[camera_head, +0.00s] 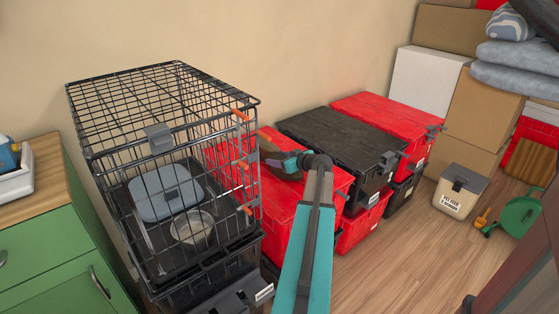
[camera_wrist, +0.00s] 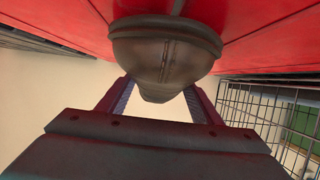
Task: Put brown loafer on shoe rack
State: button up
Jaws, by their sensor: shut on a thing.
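The brown loafer (camera_wrist: 165,48) is large in the wrist view, its rounded end facing the camera. My gripper (camera_wrist: 160,95) is shut on it, with one finger at each side. In the head view the loafer (camera_head: 268,147) is a small brown shape at the end of my teal arm, partly hidden by my gripper (camera_head: 290,163). It shows over the red tote (camera_head: 322,172), right of the wire crate. Whether it touches the tote is unclear. I cannot make out a shoe rack in either view.
A black wire crate (camera_head: 157,139) stands close on the left, beside a green cabinet (camera_head: 60,240). A black-lidded tote (camera_head: 335,140) and another red tote (camera_head: 385,120) are behind to the right. A beige bin (camera_head: 458,192) stands on the floor.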

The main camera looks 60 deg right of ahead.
jog(key=o, duration=1.5)
jog(key=shift+f, duration=0.15)
jog(key=shift+s, duration=0.1)
notch_tip(320, 180, up, 5)
send_over(298, 174)
jog(key=shift+f, duration=0.2)
